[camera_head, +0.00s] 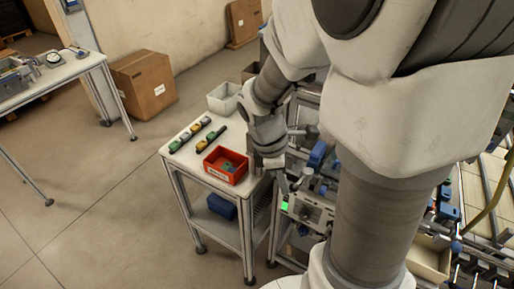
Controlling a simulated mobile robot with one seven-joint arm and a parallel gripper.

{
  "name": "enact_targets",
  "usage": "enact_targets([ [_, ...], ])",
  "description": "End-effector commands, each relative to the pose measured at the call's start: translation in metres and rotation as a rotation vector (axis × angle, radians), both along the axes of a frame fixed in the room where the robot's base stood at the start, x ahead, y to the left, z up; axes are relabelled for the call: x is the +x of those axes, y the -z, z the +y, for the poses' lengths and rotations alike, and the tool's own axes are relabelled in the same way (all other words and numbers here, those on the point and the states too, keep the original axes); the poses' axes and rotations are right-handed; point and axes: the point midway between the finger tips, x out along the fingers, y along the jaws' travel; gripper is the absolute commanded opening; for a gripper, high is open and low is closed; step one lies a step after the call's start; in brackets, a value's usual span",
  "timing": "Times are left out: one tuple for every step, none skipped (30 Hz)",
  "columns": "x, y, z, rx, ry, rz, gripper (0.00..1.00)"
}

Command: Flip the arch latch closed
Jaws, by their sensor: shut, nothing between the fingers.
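My gripper (284,185) points down at the right edge of the small white table, over the front of the machine. It is small in view and looks shut, with nothing seen in it. The machine (312,213) has a pale front panel with a lit green square (284,206) and blue parts (317,154) behind. I cannot make out the arch latch or its position. My arm hides much of the machine.
Cardboard boxes (143,84) stand behind.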

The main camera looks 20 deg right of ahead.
Motion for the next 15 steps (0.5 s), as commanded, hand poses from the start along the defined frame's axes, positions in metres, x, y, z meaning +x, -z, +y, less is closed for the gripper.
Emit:
enact_targets([
  [0.0, 0.0, 0.0, 0.0, 0.0, 0.0, 0.0],
  [0.0, 0.0, 0.0, 0.0, 0.0, 0.0, 0.0],
  [0.0, 0.0, 0.0, 0.0, 0.0, 0.0, 0.0],
  [0.001, 0.0, 0.0, 0.0, 0.0, 0.0, 0.0],
  [0.001, 0.0, 0.0, 0.0, 0.0, 0.0, 0.0],
  [0.001, 0.0, -0.001, 0.0, 0.001, 0.0, 0.0],
  [0.002, 0.0, -0.002, 0.0, 0.001, 0.0, 0.0],
  [0.002, 0.0, -0.002, 0.0, 0.001, 0.0, 0.0],
  [0.003, 0.0, -0.004, 0.0, 0.002, 0.0, 0.0],
  [0.004, 0.0, -0.005, 0.0, 0.002, 0.0, 0.0],
  [0.005, 0.0, -0.006, 0.0, 0.002, 0.0, 0.0],
  [0.006, 0.0, -0.008, 0.0, 0.002, 0.0, 0.0],
  [0.007, 0.0, -0.009, 0.0, 0.002, 0.0, 0.0],
  [0.008, 0.0, -0.01, 0.0, 0.002, 0.0, 0.0],
  [0.009, 0.0, -0.011, 0.0, 0.002, 0.0, 0.0],
])
